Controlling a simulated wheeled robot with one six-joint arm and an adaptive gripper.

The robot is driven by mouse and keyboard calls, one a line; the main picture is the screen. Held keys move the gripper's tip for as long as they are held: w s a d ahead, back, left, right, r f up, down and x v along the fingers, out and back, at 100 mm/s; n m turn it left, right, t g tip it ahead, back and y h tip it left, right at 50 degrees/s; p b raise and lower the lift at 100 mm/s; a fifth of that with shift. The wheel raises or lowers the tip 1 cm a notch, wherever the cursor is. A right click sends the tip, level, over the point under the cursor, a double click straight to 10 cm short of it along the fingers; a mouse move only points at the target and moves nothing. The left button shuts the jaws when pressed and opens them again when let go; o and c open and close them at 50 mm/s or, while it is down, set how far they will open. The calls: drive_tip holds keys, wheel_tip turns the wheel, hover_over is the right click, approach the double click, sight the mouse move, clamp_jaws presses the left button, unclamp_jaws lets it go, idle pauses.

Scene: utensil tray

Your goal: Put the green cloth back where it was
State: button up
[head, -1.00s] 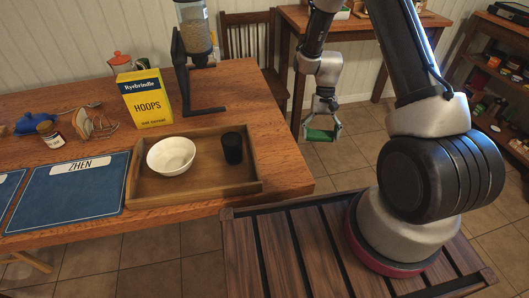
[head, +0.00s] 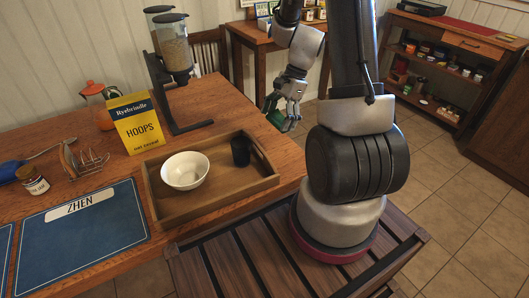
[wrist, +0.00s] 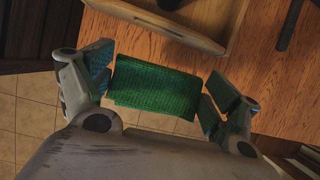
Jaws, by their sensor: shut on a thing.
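The green cloth (wrist: 155,92) looks like a flat folded rectangle in the wrist view, held between the two fingers of my gripper (wrist: 160,95). In the head view my gripper (head: 282,112) hangs at the right edge of the wooden table (head: 95,168), with a small part of the cloth (head: 271,102) showing beside the fingers. The rest of the cloth is hidden there by the gripper. The wooden tray (head: 225,207) lies on the table, left of my gripper, with a white bowl (head: 185,171) and a dark cup (head: 240,152) in it.
A cereal dispenser (head: 172,55) and a yellow Hoops box (head: 137,124) stand behind the tray. A blue ZHEN placemat (head: 80,240) lies left of it. A small wooden side table (head: 262,38) stands at the back wall. A shelf unit (head: 440,70) stands at right, with open floor before it.

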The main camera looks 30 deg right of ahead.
sight(273, 149)
wheel_tip(273, 149, down, 10)
drive_tip(key=shift+a+r, duration=0.1)
drive_tip(key=shift+a, duration=0.05)
idle(0.4)
drive_tip(key=o, duration=0.9)
